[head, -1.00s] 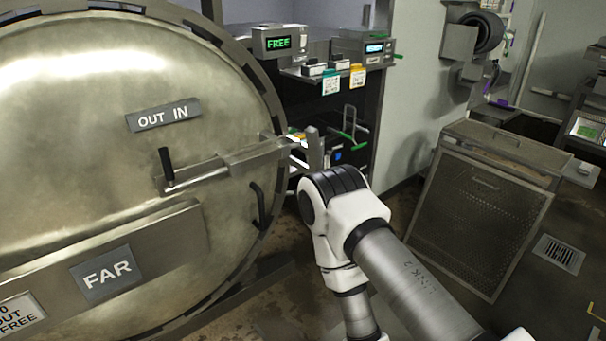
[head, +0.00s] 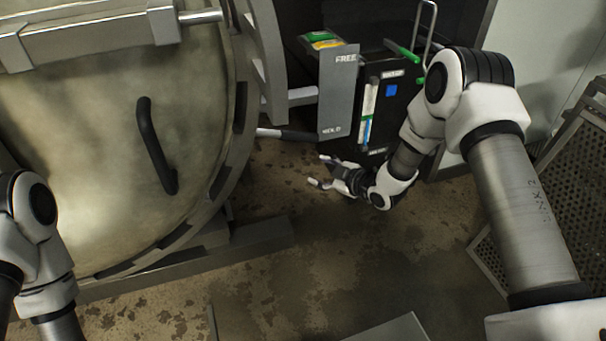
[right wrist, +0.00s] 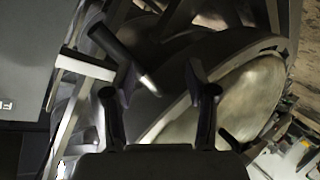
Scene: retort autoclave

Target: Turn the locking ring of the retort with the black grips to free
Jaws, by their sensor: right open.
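The retort's round metal door (head: 85,130) fills the left of the head view, edged by its slotted locking ring (head: 231,152). A black grip (head: 300,136) on a short metal rod sticks out to the right from the ring's edge. My right gripper (head: 322,171) is open and empty, just below and right of that grip, apart from it. In the right wrist view, a black grip (right wrist: 110,42) with a metal rod lies beyond my two spread fingers (right wrist: 158,105). My left arm shows at the left edge, its gripper out of view.
A grey plate marked FREE (head: 338,90) stands right of the ring, beside a dark cabinet (head: 395,105). A curved black handle (head: 155,145) is on the door. A mesh panel (head: 570,170) is at the right. The stained floor (head: 270,220) below is mostly clear.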

